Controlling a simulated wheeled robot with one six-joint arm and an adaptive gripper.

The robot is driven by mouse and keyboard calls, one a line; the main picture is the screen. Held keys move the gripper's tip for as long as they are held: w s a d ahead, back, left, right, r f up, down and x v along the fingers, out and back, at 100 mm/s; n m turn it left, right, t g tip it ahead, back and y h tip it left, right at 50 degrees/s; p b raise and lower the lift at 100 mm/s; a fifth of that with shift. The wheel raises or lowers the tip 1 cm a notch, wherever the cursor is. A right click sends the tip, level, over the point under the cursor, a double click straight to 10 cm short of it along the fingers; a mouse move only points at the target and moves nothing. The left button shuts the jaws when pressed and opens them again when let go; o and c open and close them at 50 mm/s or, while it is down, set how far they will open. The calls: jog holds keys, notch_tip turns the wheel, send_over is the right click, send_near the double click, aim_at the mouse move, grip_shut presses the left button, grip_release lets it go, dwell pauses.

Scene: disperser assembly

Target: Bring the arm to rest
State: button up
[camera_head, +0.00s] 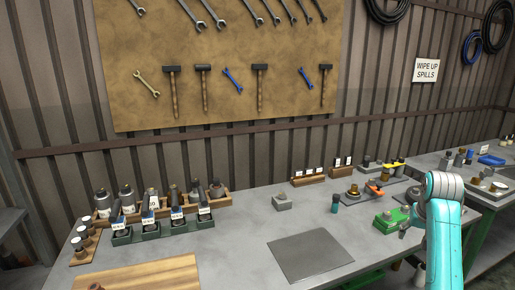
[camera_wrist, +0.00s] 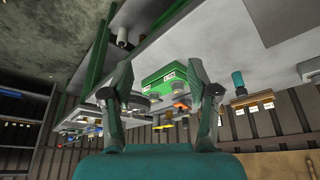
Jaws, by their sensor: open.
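My gripper (camera_wrist: 160,66) shows in the wrist view with its two dark fingers spread apart and nothing between them. Behind the gap, at a distance, is a green box (camera_wrist: 167,80) with white labels. In the head view my teal arm (camera_head: 445,235) is bent at the right, in front of the gap between the two tables.
The grey main table (camera_head: 235,250) holds racks of bottles (camera_head: 150,228) at left, a dark flat plate (camera_head: 308,256), a small grey block (camera_head: 282,202) and a teal-bodied vial (camera_head: 335,204). A second table (camera_head: 430,162) stands at right. Tools hang on the wall board (camera_head: 225,100).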

jog(key=s+a+f+t, duration=0.1)
jog(key=s+a+f, duration=0.15)
jog(key=f, duration=0.45)
jog(key=s+a+f+n, duration=0.1)
jog(key=s+a+f, duration=0.15)
jog(key=f, duration=0.45)
jog(key=s+a+f+t, duration=0.1)
jog(key=a+f, duration=0.3)
jog(key=f, duration=0.3)
jog(key=s+a+f+n+t, duration=0.1)
jog(key=s+a+f, duration=0.45)
jog(key=s, duration=0.25)
jog(key=s+a+f+t, duration=0.2)
jog(key=s+a+f, duration=0.2)
jog(key=s+f, duration=0.25)
jog(key=s+a+r+n+t, duration=0.15)
jog(key=s+a, duration=0.25)
jog(key=s, duration=0.7)
jog(key=s+a+r+t, duration=0.1)
jog(key=s+a+r, duration=0.15)
jog(key=s, duration=0.85)
jog(key=s+a+r+n+t+y, duration=0.1)
jog(key=s+a+r+t+y, duration=0.1)
jog(key=s+r, duration=1.3)
jog(key=shift+s+a+t, duration=0.45)
jog(key=shift+a+t, duration=0.1)
jog(key=shift+a, duration=0.1)
jog(key=shift+n, duration=0.25)
jog(key=shift+c, duration=0.3)
